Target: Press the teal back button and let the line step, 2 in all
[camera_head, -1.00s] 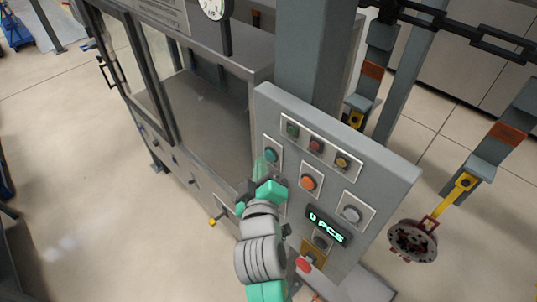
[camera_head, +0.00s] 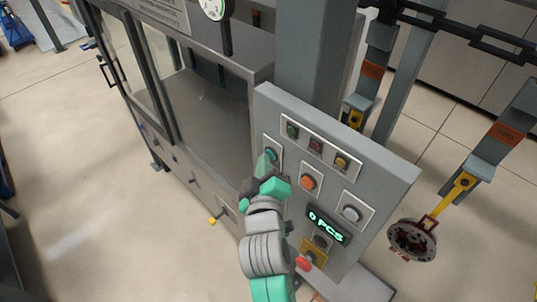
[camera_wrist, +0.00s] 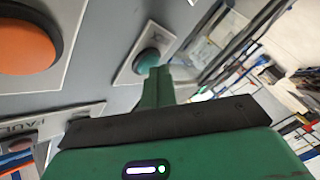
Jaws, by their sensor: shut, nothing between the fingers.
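The teal button (camera_head: 271,154) sits on a pale plate at the left of the grey control panel. In the wrist view the teal button (camera_wrist: 147,61) shows as a round cap just beyond my fingertips. My gripper (camera_head: 264,164) is shut and empty, its fingers pointing at the button from below and in front. In the wrist view the closed green fingers (camera_wrist: 159,74) end beside the cap's lower right edge; I cannot tell whether they touch it. The panel display (camera_head: 326,225) reads 0 PCS.
An orange button (camera_head: 308,182) and a grey button (camera_head: 351,214) sit right of the teal one. Green, red and yellow lamps (camera_head: 316,146) are above. A red knob (camera_head: 303,264) is low on the panel. A hook carrying a round part (camera_head: 412,240) hangs at right.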

